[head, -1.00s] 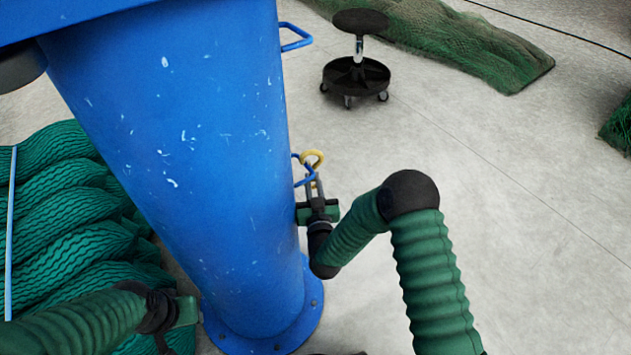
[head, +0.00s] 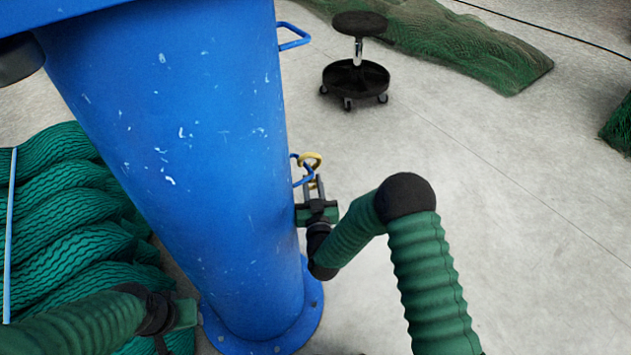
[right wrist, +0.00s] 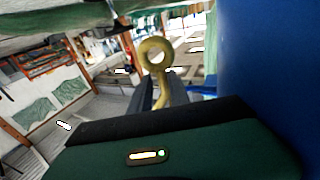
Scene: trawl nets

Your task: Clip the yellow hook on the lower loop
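The yellow hook (head: 311,160) is at the right side of the blue column, beside the lower blue loop (head: 303,172). In the head view the two overlap, and I cannot tell whether the hook is clipped on. My right gripper (head: 314,184) has its fingers up at the hook. In the right wrist view the hook's ring (right wrist: 154,54) stands above the fingers (right wrist: 158,88), with its shank between them. A bit of the blue loop (right wrist: 203,89) shows just right of the fingers. My left gripper (head: 186,311) is low at the left, its fingers hidden.
The blue column (head: 185,150) with its bolted foot flange fills the left middle. An upper blue loop (head: 294,36) sticks out higher up. Green netting (head: 65,220) is heaped at left. A black wheeled stool (head: 356,78) stands behind.

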